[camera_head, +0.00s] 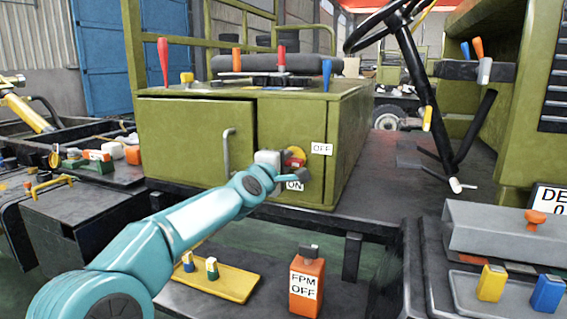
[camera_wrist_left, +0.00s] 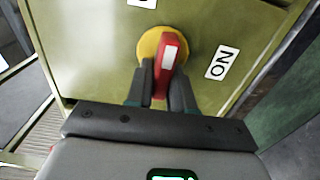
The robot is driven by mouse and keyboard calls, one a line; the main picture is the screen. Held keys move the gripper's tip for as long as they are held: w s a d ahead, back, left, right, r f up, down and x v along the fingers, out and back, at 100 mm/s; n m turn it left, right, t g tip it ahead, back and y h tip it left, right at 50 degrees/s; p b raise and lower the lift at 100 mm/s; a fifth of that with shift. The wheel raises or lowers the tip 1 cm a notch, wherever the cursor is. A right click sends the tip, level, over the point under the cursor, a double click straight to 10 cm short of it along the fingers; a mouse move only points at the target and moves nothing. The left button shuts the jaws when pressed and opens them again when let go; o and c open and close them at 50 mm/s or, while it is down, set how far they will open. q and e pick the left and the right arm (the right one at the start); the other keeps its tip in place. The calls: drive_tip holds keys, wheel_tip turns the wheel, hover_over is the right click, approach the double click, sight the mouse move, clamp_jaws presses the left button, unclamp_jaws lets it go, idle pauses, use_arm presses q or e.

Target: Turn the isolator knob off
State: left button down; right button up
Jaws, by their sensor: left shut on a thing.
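The isolator knob (camera_wrist_left: 172,58) is a red handle with a white mark on a yellow round plate, on the front of an olive-green box. In the left wrist view its handle stands between the two fingers of my left gripper (camera_wrist_left: 162,85), which is shut on it. An "ON" label (camera_wrist_left: 222,63) is beside the knob. In the head view the knob (camera_head: 295,155) is partly hidden by my left gripper (camera_head: 297,172). There the "OFF" label (camera_head: 322,148) is at the upper right and the "ON" label (camera_head: 295,186) is below. My right gripper is not in view.
The olive box (camera_head: 190,140) has a door with a grey handle (camera_head: 228,150). Levers stand on top of it. Below are a yellow tray (camera_head: 215,281) and an orange "FPM OFF" block (camera_head: 306,285). A steering column (camera_head: 415,75) rises at right.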

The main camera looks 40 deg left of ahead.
use_arm(q)
drive_tip(key=c, duration=1.1)
unclamp_jaws()
drive_tip(key=shift+s, duration=0.1)
